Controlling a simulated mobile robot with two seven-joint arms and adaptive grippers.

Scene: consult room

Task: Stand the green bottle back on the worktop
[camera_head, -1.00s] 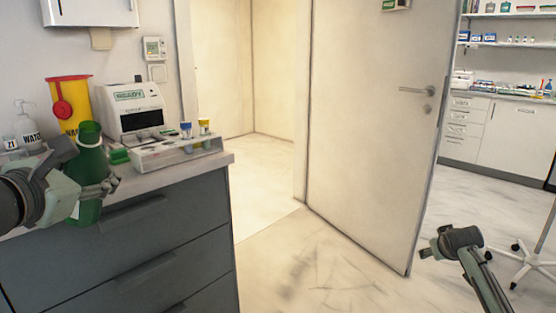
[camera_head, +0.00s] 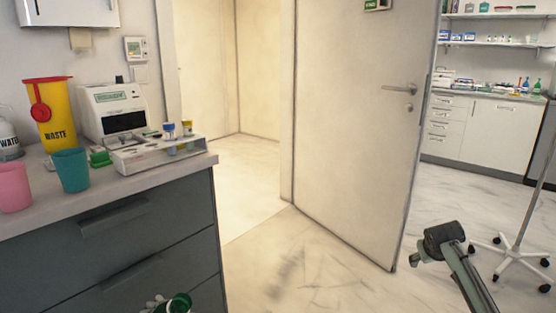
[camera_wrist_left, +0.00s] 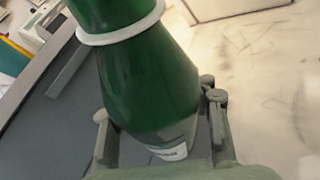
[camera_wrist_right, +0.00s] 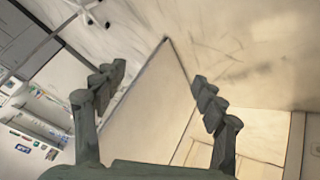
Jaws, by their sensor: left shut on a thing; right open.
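The green bottle (camera_head: 179,304) shows only its round top at the bottom edge of the head view, in front of the drawers and lower than the worktop (camera_head: 135,180). In the left wrist view the green bottle (camera_wrist_left: 150,80) fills the middle, with a white ring around it and a pale label low down. My left gripper (camera_wrist_left: 158,112) is shut on it, one finger on each side. In the head view my left gripper (camera_head: 156,303) is mostly cut off. My right gripper (camera_wrist_right: 160,82) is open and empty; in the head view it (camera_head: 417,257) is over the floor.
A pink cup (camera_head: 14,187) and a teal cup (camera_head: 71,170) stand near the worktop's front. A door (camera_head: 355,130) and wheeled stand (camera_head: 515,255) are to the right.

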